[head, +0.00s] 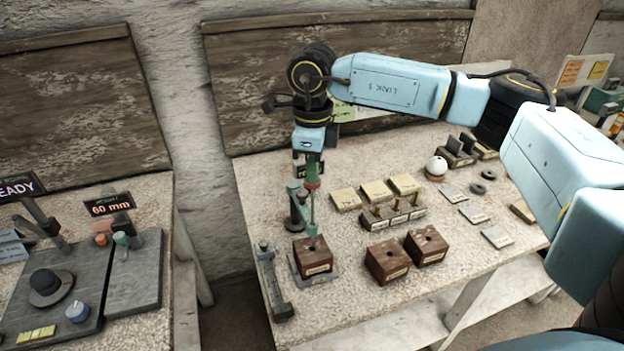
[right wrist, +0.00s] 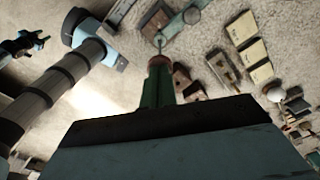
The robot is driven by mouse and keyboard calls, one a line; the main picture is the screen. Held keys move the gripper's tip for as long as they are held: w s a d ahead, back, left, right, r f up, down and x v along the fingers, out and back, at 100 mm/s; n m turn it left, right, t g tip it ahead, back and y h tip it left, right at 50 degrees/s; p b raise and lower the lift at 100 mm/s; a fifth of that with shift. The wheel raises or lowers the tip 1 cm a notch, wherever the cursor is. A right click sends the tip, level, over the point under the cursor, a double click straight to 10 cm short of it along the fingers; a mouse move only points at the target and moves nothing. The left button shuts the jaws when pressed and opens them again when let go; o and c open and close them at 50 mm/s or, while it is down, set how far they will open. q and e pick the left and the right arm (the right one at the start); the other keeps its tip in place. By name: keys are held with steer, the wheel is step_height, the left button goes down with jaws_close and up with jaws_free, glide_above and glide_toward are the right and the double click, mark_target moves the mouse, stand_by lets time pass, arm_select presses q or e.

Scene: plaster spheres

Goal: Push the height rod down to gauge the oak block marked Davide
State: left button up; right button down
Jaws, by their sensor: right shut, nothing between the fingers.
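A brown wooden block (head: 313,258) with a dark hole in its top stands on the plate of a height gauge on the table. Its front label is too small to read. The gauge's green post (head: 295,210) stands behind it, and the thin height rod (head: 312,212) hangs over the block. I cannot tell whether the rod's tip touches the block. My right gripper (head: 313,172) points straight down, shut and empty, at the rod's top; contact is unclear. Its green fingers (right wrist: 158,82) fill the middle of the right wrist view. My left gripper is out of view.
Two similar blocks (head: 388,262) (head: 427,246) stand to the right. Behind them are a rack of brass pegs (head: 393,214), pale tiles (head: 376,191) and a white sphere (head: 436,166). A "60 mm" sign (head: 110,206) stands on the left table.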

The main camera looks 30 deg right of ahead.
step_height(320, 180, down, 8)
steer(key=b, duration=0.5)
steer(key=shift+r, duration=0.2)
stand_by(1.6)
steer(key=shift+r, duration=0.1)
stand_by(1.1)
steer(key=shift+r+p, duration=3.9)
steer(key=shift+r, duration=2.35)
